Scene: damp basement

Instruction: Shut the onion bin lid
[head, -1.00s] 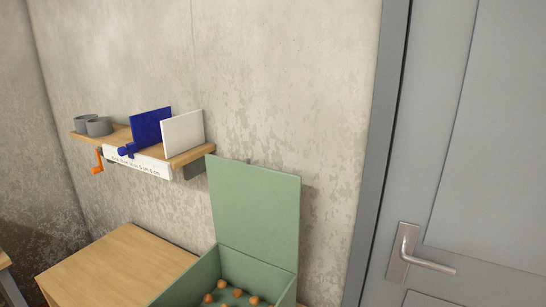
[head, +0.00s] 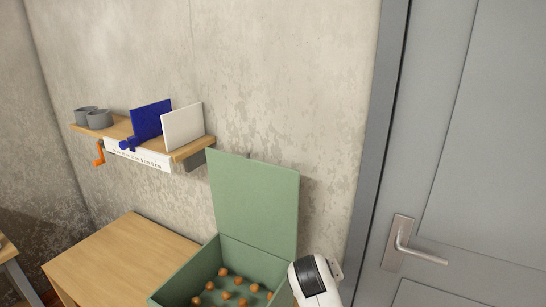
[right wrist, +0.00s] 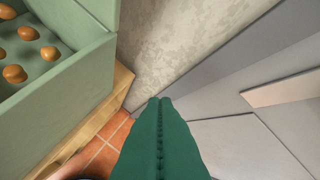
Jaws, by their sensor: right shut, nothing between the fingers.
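The green onion bin (head: 183,288) stands on a wooden table, with several onions (head: 226,286) inside. Its lid (head: 255,200) is open and stands upright at the back, near the wall. In the right wrist view the bin's green side (right wrist: 72,75) is at the upper left. My right gripper (right wrist: 160,102) shows there as two green fingers shut together, empty, to the right of the bin and apart from it. In the head view my white and black right arm (head: 313,282) is at the bin's right front corner. My left gripper is not in view.
The wooden table (head: 120,255) has bare room left of the bin. A grey door (head: 470,150) with a handle is on the right.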

